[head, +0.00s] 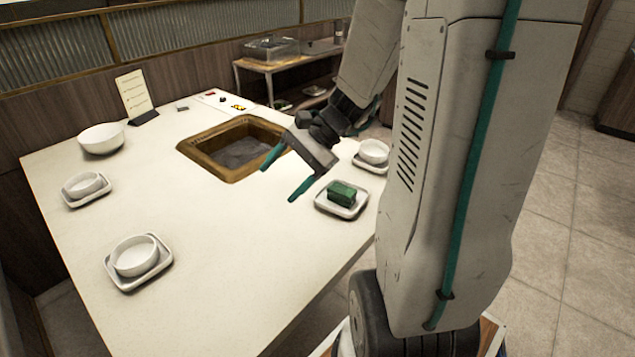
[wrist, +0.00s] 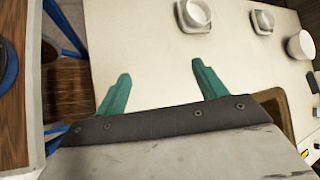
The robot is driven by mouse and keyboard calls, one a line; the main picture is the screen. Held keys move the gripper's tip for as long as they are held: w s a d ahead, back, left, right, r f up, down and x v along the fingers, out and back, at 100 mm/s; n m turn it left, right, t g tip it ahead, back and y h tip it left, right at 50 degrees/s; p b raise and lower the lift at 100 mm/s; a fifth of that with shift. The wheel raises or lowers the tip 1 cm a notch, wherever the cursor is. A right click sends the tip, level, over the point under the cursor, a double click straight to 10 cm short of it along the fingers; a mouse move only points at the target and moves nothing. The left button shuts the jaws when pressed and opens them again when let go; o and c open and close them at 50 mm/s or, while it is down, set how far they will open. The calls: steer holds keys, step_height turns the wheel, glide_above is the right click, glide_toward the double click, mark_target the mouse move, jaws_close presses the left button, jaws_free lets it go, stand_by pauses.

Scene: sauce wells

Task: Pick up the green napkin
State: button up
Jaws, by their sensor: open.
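The green napkin (head: 341,193) is a folded dark green block. It lies on a small square white plate (head: 327,209) near the right edge of the table in the head view. My gripper (head: 281,178) is open and empty above the table, to the left of the napkin and apart from it. In the wrist view, my gripper's two teal fingers (wrist: 160,88) are spread over bare tabletop with nothing between them. The napkin does not show in the wrist view.
The white table (head: 215,270) has a brown-framed sunken well (head: 190,148) in its middle. White bowls on square plates stand at left (head: 84,184), front left (head: 135,256) and right (head: 374,152). A larger bowl (head: 101,138) and a menu card (head: 133,93) stand at the back. The front of the table is clear.

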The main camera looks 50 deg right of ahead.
steer(key=w+d+f+m+t+h, duration=0.1)
steer(key=d+f+m+t, duration=0.3)
steer(key=d, duration=0.3)
steer(key=w+d+f+m+t, duration=0.1)
steer(key=d+f+m+t, duration=0.1)
steer(key=d+f+m, duration=0.35)
steer(key=m+t+h, duration=0.3)
steer(key=m+h, duration=0.2)
steer(key=m, duration=0.4)
glide_toward(340, 188)
steer(key=shift+w+a+f, duration=0.1)
steer(key=shift+w+f, duration=0.05)
steer(key=shift+f, duration=0.1)
steer(key=shift+w+f+t, duration=0.25)
steer(key=shift+t, duration=0.05)
steer(key=x, duration=0.7)
steer(key=c, duration=1.1)
